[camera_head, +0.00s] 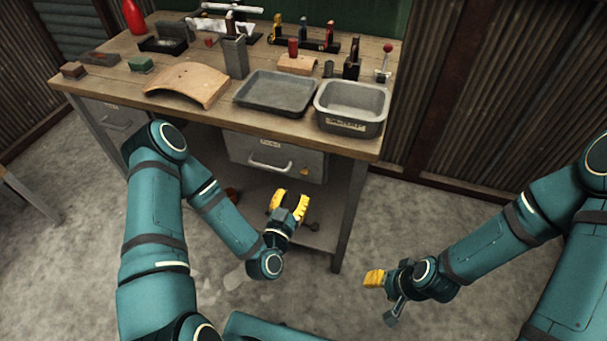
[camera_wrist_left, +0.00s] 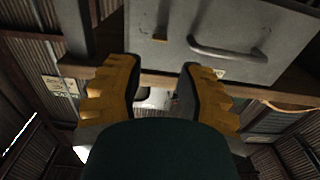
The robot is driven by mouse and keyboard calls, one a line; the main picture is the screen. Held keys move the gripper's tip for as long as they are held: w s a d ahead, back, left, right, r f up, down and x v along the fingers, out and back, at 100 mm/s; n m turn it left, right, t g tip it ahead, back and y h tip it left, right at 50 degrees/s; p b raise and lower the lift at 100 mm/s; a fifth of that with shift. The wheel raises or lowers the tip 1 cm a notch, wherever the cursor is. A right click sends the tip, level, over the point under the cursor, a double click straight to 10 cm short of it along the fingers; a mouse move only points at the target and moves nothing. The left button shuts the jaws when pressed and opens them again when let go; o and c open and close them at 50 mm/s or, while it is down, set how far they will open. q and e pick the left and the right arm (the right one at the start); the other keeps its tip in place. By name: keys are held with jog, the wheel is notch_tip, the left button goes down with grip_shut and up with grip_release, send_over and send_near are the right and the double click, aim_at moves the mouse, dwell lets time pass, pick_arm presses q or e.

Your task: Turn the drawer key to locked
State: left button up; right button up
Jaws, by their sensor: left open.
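The grey drawer (camera_head: 250,150) sits under the workbench top, with a pale bar handle (camera_head: 270,165). A small orange-brown key piece (camera_head: 305,171) is on the drawer front, right of the handle. In the left wrist view the drawer front (camera_wrist_left: 270,20) fills the top, with the handle (camera_wrist_left: 228,52) and the small key piece (camera_wrist_left: 160,38); its exact angle is too small to tell. My left gripper (camera_head: 290,202) is open and empty, below and in front of the drawer, apart from the key. My right gripper (camera_head: 374,279) is low at the right, away from the bench; its finger gap is not clear.
The workbench top (camera_head: 215,115) holds a dark tray (camera_head: 275,92), a grey bin (camera_head: 352,105), a curved wooden piece (camera_head: 188,84) and several tools. A second drawer (camera_head: 112,115) is at the left. A bench leg (camera_head: 350,210) stands right of my left gripper. Open floor lies to the right.

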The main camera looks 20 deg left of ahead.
aim_at(304, 174)
pick_arm(q)
jog(key=w+b, duration=0.1)
jog(key=w, duration=0.8)
jog(key=shift+d, duration=0.15)
grip_shut()
